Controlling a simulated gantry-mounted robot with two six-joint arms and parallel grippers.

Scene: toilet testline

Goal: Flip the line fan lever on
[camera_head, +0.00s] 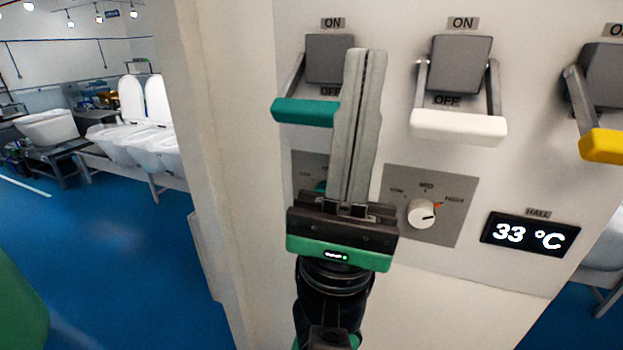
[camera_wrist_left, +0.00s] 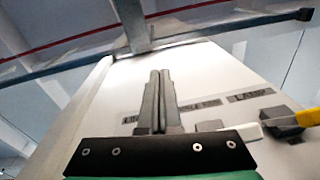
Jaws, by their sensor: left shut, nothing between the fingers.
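The green lever (camera_head: 305,111) is at the left of the white panel, hanging down by the OFF label below its grey switch block (camera_head: 328,60). My left gripper (camera_head: 366,52) points up in front of the panel, its fingers shut and empty. In the head view the fingers cover the right end of the green handle; I cannot tell whether they touch it. In the left wrist view the shut fingers (camera_wrist_left: 160,75) partly hide a label (camera_wrist_left: 130,119) starting with "LI". The green lever is not visible there. My right gripper is not in view.
A white lever (camera_head: 458,126) and a yellow lever (camera_head: 603,146) hang down to the right. Below are a knob (camera_head: 422,213) and a 33 °C display (camera_head: 530,234). Toilets (camera_head: 140,140) stand on the left. Free space lies left of the panel edge.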

